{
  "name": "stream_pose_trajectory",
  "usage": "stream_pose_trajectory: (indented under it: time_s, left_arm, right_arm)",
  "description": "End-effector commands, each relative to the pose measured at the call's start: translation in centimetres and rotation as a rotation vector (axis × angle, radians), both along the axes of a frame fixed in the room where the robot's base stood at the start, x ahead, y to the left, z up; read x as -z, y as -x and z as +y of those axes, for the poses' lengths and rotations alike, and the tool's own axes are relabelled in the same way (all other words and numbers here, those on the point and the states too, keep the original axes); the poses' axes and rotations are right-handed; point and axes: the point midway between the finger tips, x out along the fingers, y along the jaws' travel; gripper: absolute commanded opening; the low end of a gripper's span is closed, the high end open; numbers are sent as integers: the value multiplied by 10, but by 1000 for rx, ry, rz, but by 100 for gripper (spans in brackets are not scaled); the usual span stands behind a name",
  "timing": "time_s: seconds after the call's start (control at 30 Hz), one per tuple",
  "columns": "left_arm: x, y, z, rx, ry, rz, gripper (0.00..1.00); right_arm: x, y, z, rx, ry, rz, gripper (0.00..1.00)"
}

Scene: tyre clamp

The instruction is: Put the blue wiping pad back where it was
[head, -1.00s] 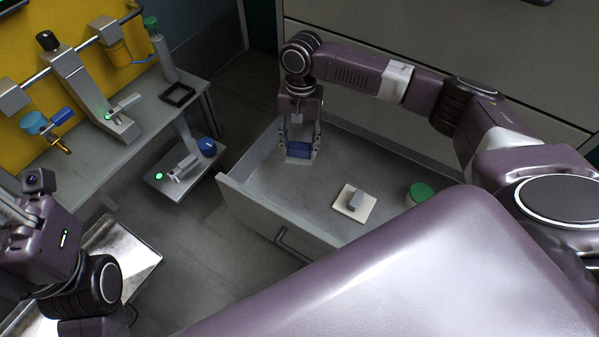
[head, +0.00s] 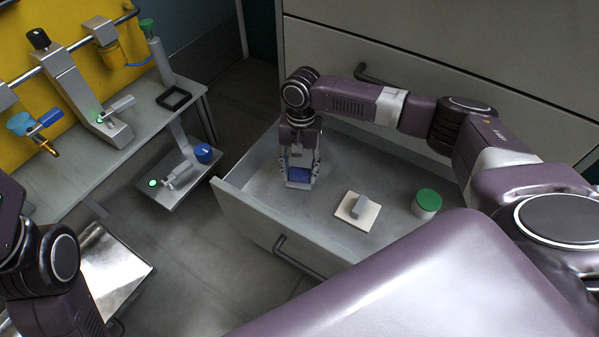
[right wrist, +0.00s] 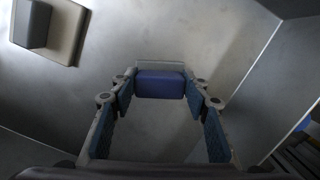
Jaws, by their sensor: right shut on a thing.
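The blue wiping pad (head: 299,173) is between the fingertips of my right gripper (head: 300,178), inside the open drawer (head: 247,211). In the right wrist view the blue pad (right wrist: 160,85) fills the gap between the fingertips of the right gripper (right wrist: 160,91), with a thin grey edge behind it. The right gripper is shut on it, pointing down. I cannot tell whether the pad touches the drawer floor. My left arm shows at the left edge of the head view; its fingers are out of view.
A white pad with a grey grip (head: 357,210) lies in the drawer to the right of the gripper. A green-lidded jar (head: 426,203) stands farther right. The drawer's front wall and handle (head: 297,258) are close. A workbench with a clamp (head: 80,95) is at left.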

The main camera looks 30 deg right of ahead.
Motion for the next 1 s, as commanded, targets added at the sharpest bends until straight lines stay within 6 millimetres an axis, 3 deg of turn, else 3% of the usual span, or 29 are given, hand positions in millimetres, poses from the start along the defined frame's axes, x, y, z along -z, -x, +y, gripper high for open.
stream_pose_trajectory:
  time_s: [0.17,0.2,0.33,0.7,0.8,1.0]
  left_arm:
    - [-1,-1,0,1,1,7,27]
    - [1,-2,0,0,1,12,27]
    - [2,-2,0,0,2,12,27]
    - [5,-3,0,1,0,14,27]
    - [-6,0,0,1,1,1,27]
    - [6,-13,2,3,4,80,27]
  right_arm:
    - [1,0,0,0,-1,1,23]
    - [2,0,0,0,-1,1,46]
    - [2,0,0,0,0,0,60]
    - [1,0,0,0,1,-1,60]
    - [-11,-1,0,1,-1,-1,60]
    - [-41,-4,-2,0,-2,-1,60]
